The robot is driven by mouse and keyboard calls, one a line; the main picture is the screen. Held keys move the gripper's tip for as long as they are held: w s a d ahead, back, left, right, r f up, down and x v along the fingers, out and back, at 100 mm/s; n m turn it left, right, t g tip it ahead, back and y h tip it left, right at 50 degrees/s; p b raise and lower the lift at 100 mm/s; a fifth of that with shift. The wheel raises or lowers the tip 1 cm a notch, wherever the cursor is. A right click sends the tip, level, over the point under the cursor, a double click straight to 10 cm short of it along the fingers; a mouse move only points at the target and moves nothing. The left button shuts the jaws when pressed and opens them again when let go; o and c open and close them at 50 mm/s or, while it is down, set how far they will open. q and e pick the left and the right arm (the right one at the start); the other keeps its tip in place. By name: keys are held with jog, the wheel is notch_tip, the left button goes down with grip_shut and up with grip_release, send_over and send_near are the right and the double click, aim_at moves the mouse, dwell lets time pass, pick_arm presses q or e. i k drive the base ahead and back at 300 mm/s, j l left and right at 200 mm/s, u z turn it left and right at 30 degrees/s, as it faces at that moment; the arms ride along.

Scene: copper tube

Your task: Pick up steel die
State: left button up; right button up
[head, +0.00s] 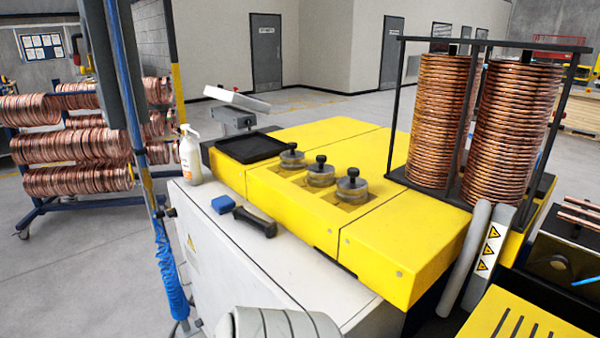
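Three steel dies with black knobs sit in a row in shallow square recesses on top of the yellow machine (400,235). They are the far die (291,159), the middle die (320,175) and the near die (351,190). All three look upright. Neither my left gripper nor my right gripper shows in the head view.
A black tray (249,148) lies behind the dies. A white spray bottle (190,158), a blue block (223,204) and a black-handled tool (255,221) stand or lie on the white cabinet (290,265). Tall copper coils (510,130) in a dark frame rise at right.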

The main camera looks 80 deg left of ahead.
aim_at(321, 174)
jog(key=u, duration=2.4)
